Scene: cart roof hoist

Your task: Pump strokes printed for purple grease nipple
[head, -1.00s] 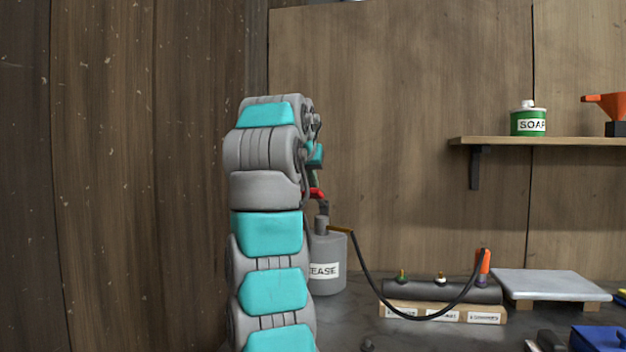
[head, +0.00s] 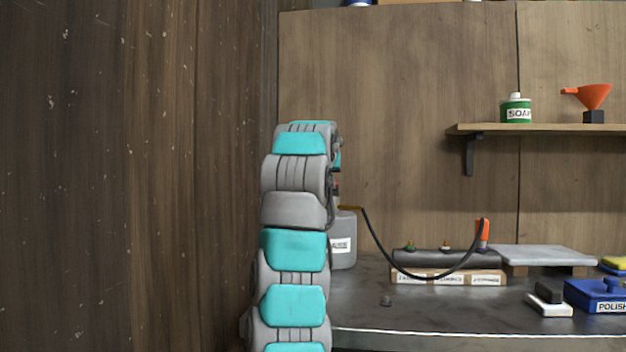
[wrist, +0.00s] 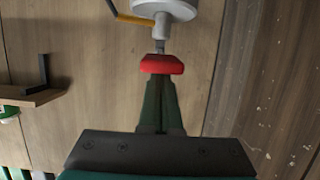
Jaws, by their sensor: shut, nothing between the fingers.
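The grey grease can (head: 343,238) stands on the bench, partly hidden behind my arm. In the wrist view its grey body (wrist: 170,8) is at the top, with a stem leading to a red knob (wrist: 162,64). My gripper (wrist: 160,82) is shut and empty, its fingertips right at the knob; contact is unclear. The can's black hose (head: 400,262) runs to an orange coupler (head: 483,232) at the right end of a dark cylinder (head: 430,259). A purple bit (head: 482,246) shows under the coupler. A green nipple (head: 410,247) and another nipple (head: 446,248) stand left of it. The wooden block's labels (head: 486,280) are too small to read.
A grey slab (head: 542,256) on wooden supports is right of the cylinder. A blue polish box (head: 598,296) and a brush-like block (head: 549,300) lie front right. A shelf (head: 560,129) holds a soap can (head: 516,109) and an orange funnel (head: 592,97). The wooden wall is close on the left.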

